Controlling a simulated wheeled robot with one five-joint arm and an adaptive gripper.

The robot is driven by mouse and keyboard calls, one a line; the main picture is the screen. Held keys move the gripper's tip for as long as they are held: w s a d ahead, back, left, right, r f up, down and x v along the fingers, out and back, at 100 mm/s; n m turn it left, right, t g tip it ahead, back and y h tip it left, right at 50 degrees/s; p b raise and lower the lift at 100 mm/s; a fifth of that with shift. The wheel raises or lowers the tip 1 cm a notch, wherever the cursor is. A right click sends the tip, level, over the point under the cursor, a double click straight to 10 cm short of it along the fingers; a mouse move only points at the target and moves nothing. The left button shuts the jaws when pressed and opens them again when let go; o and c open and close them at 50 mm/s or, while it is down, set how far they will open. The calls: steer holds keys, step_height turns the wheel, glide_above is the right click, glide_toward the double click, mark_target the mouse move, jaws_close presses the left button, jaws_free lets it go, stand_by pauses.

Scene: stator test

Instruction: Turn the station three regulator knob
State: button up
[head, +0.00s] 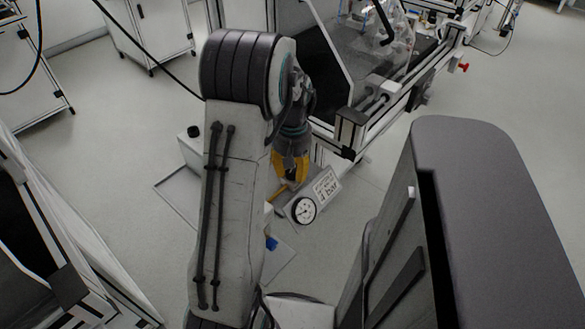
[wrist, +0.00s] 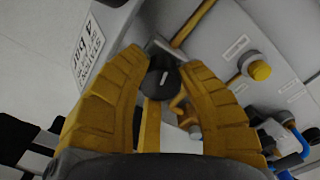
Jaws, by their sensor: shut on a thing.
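A round black regulator knob (wrist: 163,80) with a white mark sits between the two yellow fingers of my gripper (wrist: 162,66) in the wrist view. The fingers are shut around it from both sides. In the head view my gripper (head: 290,168) points down at the station, just behind and above a round white pressure gauge (head: 304,211). The knob is hidden there by my arm and gripper. A white sign reading 4 bar (head: 326,186) stands beside the gauge. The sign also shows at upper left in the wrist view (wrist: 84,50).
The wrist view shows a grey panel with a yellow knob (wrist: 259,70), brass pipes and a blue hose (wrist: 297,143) at right. In the head view a framed machine bench (head: 350,125) stands close to my gripper. Floor is open at far right.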

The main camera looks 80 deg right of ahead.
steer(key=m, duration=0.5)
steer(key=shift+f, duration=0.1)
steer(key=shift+a, duration=0.1)
stand_by(0.4)
steer(key=o, duration=1.2)
steer(key=shift+r, duration=0.2)
step_height(320, 180, up, 12)
steer(key=shift+f, duration=0.15)
steer(key=shift+s, duration=0.1)
stand_by(0.6)
